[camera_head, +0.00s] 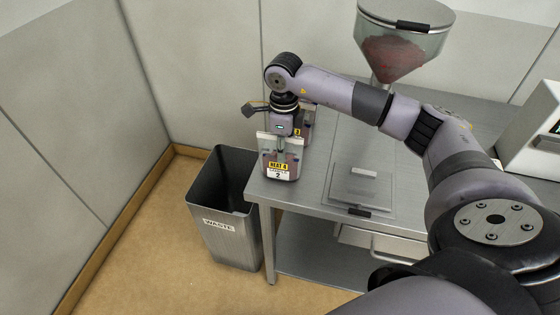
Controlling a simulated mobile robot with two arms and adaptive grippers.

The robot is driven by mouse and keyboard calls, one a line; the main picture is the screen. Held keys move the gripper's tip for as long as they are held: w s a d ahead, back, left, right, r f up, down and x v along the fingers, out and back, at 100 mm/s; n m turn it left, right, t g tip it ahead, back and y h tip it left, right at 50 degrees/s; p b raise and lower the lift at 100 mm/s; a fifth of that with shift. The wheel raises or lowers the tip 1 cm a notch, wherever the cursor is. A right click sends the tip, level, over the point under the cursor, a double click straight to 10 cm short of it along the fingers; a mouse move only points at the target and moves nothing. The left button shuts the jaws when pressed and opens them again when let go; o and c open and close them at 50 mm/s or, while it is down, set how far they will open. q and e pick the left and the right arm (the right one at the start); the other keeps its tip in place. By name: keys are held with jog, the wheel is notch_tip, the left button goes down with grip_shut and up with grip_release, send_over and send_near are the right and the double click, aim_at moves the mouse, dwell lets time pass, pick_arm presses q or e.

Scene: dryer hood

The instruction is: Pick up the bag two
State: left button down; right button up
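Bag two (279,171) is a clear, grey-purple bag with a yellow label and a white label marked 2. It stands upright near the left front corner of the metal table (318,199). My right gripper (281,147) points down at the top of bag two, right at its upper edge. Its fingers are small and partly hidden by the bag, so I cannot tell whether they grip it. Another bag (307,122) with a yellow label stands just behind, partly covered by my wrist. My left gripper is not in view.
A grey waste bin (224,225) stands on the floor left of the table. A hopper (400,45) with reddish contents rises at the back. A clear flat panel with a handle (363,172) lies on the table. A white machine (535,140) stands at the right.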

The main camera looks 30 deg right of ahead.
grip_shut()
dwell(0.3)
jog(key=shift+r, duration=0.1)
